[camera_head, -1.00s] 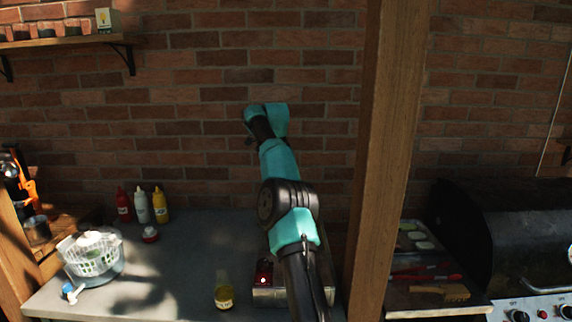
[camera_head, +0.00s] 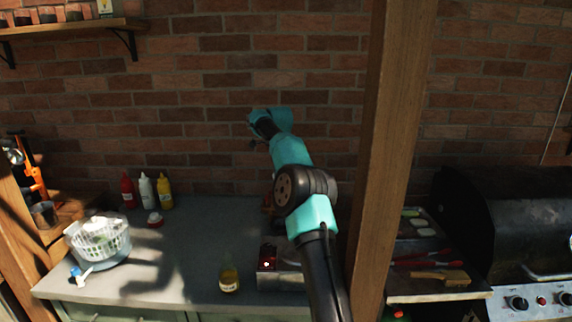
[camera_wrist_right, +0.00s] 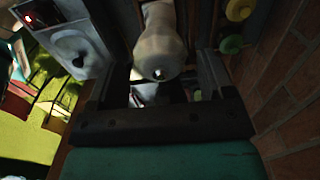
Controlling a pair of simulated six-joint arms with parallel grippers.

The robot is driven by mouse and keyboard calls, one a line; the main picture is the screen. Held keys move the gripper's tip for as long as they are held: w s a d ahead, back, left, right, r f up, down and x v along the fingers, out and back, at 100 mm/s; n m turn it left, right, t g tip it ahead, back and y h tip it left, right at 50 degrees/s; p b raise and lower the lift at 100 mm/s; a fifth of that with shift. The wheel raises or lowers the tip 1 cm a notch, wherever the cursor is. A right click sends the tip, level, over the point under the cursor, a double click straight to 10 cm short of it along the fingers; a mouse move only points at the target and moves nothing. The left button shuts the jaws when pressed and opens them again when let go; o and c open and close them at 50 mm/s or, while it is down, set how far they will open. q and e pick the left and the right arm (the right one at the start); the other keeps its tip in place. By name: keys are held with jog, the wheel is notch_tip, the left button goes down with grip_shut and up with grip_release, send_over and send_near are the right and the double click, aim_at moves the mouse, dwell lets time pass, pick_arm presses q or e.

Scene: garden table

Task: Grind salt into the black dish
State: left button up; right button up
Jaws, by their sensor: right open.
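My right gripper (camera_wrist_right: 163,85) is open in the right wrist view, with a dark finger on each side. A pale, rounded, bottle-like object (camera_wrist_right: 160,45), which may be the salt grinder, shows between and beyond the fingers; I cannot tell whether they touch it. In the head view my right arm rises from the bottom and bends toward the brick wall; its gripper cannot be made out there. I cannot make out the black dish in either view. My left gripper is not in view.
A wooden post (camera_head: 390,150) stands right of my arm, with a grill (camera_head: 510,220) beyond it. On the grey counter (camera_head: 190,250) are a metal box with a red light (camera_head: 267,264), a yellow jar (camera_head: 229,280), sauce bottles (camera_head: 147,191) and a white basket (camera_head: 100,238). Mid-counter is clear.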

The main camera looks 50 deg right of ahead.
jog(key=shift+f, duration=1.1)
jog(key=c, duration=0.9)
